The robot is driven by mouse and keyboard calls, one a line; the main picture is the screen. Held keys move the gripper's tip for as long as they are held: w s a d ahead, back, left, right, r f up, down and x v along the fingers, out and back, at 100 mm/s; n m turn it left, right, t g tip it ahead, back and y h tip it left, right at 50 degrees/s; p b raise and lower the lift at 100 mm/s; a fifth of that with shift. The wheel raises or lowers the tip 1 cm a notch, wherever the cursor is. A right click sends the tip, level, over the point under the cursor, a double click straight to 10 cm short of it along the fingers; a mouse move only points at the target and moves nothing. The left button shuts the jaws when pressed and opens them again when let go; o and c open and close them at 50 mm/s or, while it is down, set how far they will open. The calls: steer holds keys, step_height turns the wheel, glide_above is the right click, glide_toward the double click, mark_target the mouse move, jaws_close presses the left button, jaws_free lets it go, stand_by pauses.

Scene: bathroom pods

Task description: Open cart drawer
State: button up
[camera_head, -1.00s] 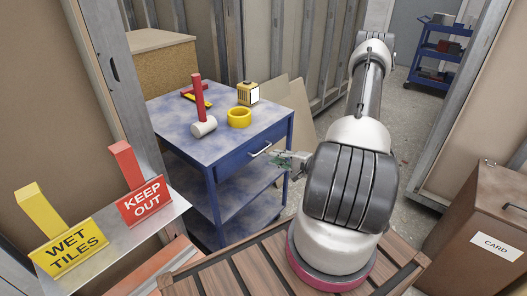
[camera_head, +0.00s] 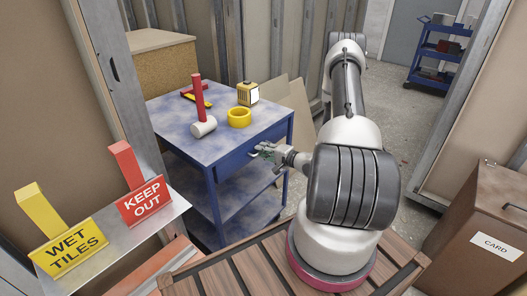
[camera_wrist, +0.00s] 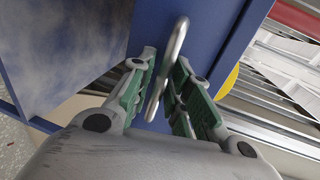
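The blue cart (camera_head: 211,147) stands left of centre in the head view, with its drawer (camera_head: 236,158) under the top on the side facing my arm. The drawer looks shut. My gripper (camera_head: 262,152) is at the drawer front, over the place of the handle. In the wrist view the silver bar handle (camera_wrist: 167,70) runs between the two green-padded fingers of my gripper (camera_wrist: 160,92). The fingers stand apart on either side of the bar, with a gap visible. In the head view my gripper hides most of the handle.
A red-handled mallet (camera_head: 203,125), yellow tape roll (camera_head: 239,117) and yellow box (camera_head: 248,94) sit on the cart top. A shelf with a yellow sign (camera_head: 70,248) and red sign (camera_head: 143,201) is at left. A brown card box (camera_head: 483,215) stands at right.

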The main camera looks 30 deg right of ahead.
jaws_close()
steer(key=f+v, duration=0.2)
steer(key=v, duration=1.1)
steer(key=s+f+v, duration=0.1)
steer(key=f+v, duration=0.2)
steer(key=v, duration=1.1)
steer(key=shift+s+d, duration=0.15)
steer(key=shift+f, duration=0.15)
jaws_free()
steer(key=v, duration=1.2)
